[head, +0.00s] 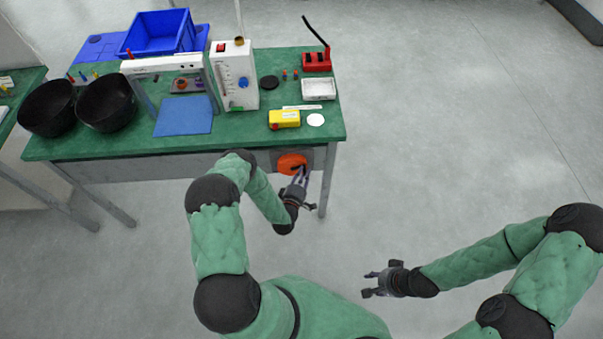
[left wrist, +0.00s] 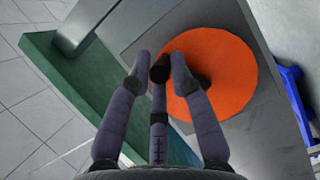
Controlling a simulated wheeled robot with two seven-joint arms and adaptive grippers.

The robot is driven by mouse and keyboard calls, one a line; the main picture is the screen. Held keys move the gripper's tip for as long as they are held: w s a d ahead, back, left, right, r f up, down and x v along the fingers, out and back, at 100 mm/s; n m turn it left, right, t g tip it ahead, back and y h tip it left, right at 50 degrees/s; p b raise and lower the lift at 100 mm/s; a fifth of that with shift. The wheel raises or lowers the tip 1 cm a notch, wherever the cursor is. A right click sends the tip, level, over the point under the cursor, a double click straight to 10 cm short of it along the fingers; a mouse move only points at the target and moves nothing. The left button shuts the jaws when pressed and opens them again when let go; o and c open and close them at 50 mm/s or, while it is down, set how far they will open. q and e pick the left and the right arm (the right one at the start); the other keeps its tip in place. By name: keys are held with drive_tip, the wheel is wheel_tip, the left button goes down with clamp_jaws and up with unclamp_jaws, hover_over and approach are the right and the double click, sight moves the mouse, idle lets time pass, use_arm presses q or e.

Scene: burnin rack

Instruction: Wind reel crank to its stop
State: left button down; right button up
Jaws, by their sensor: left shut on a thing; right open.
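The orange reel disc (head: 290,163) is mounted on the front side of the green-topped bench, near its right end. In the left wrist view the disc (left wrist: 222,80) is large and round on a grey plate. A dark crank knob (left wrist: 160,70) stands out at the disc's left edge. My left gripper (head: 301,176) is at the reel, and in the left wrist view its fingers (left wrist: 158,68) are closed around the knob, one on each side. My right gripper (head: 370,284) is open and empty, low over the floor and away from the bench.
The green bench (head: 100,146) carries a blue bin (head: 157,36), two black bowls (head: 106,101), a white panel unit (head: 234,80), a yellow device (head: 284,119), a white tray (head: 318,89) and a red block (head: 316,62). The floor to the right is clear.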

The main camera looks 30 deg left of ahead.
use_arm(q)
drive_tip(key=f+m+g, duration=0.1)
drive_tip(key=m, duration=0.2)
drive_tip(key=shift+d+f+g+y, duration=0.15)
drive_tip(key=shift+f+g+y, duration=0.15)
drive_tip(key=shift+f+g, duration=0.1)
drive_tip(key=shift+f+m, duration=0.1)
drive_tip(key=shift+m, duration=0.3)
drive_tip(key=shift+s+f, duration=0.1)
drive_tip(key=shift+f, duration=0.05)
drive_tip(key=c, duration=1.2)
unclamp_jaws()
drive_tip(key=v, duration=1.2)
drive_tip(key=shift+d+r, duration=0.1)
drive_tip(key=shift+r, duration=0.1)
drive_tip(key=shift+w, duration=0.25)
